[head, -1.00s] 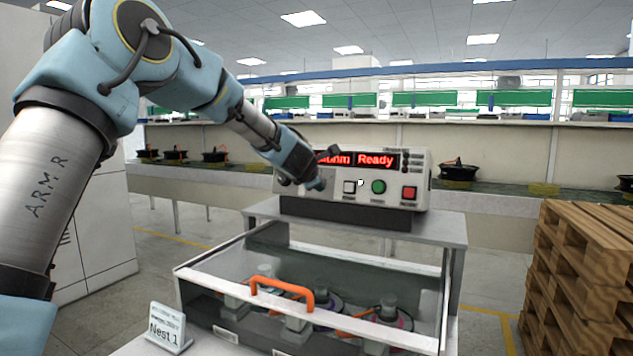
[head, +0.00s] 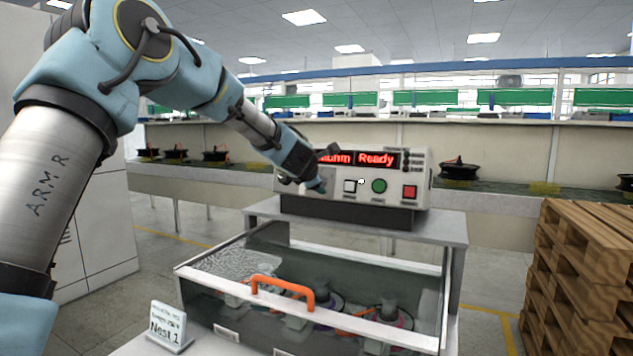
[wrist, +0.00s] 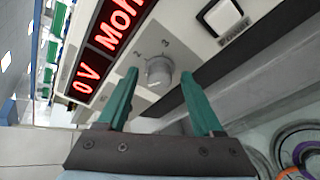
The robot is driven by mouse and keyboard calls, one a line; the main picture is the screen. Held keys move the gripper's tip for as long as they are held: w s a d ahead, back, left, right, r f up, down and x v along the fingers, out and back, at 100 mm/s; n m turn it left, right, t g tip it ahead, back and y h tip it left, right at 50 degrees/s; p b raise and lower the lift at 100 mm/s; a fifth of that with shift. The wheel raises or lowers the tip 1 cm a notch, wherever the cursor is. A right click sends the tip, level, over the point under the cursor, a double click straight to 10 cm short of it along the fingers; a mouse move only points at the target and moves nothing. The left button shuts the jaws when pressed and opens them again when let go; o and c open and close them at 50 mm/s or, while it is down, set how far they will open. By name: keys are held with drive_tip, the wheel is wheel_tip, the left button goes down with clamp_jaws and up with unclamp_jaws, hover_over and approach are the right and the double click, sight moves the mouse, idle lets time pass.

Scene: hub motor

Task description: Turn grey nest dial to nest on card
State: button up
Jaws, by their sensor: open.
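The grey nest dial (wrist: 159,72) is a round knob on the tester's front panel, with small printed numbers beside it, in the wrist view. My gripper (wrist: 162,88) is open, its two green fingers pointing at the panel with the dial between and just beyond their tips; I see no clear contact. In the head view my gripper (head: 318,186) is at the left part of the tester (head: 350,180) and hides the dial. The card (head: 168,326) stands at the lower left and reads "Nest 1". The dial's exact setting is too small to read.
The tester has a red display (head: 376,159) reading "Ready", and white (head: 350,187), green (head: 379,186) and red (head: 409,192) buttons. A clear-lidded fixture with an orange handle (head: 283,286) stands in front. Wooden pallets (head: 580,270) are stacked at right.

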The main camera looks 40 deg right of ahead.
drive_tip(key=b+v, duration=0.2)
drive_tip(key=v, duration=0.8)
drive_tip(key=shift+s+a+r, duration=0.2)
drive_tip(key=shift+s+a, duration=0.05)
drive_tip(key=shift+s, duration=0.05)
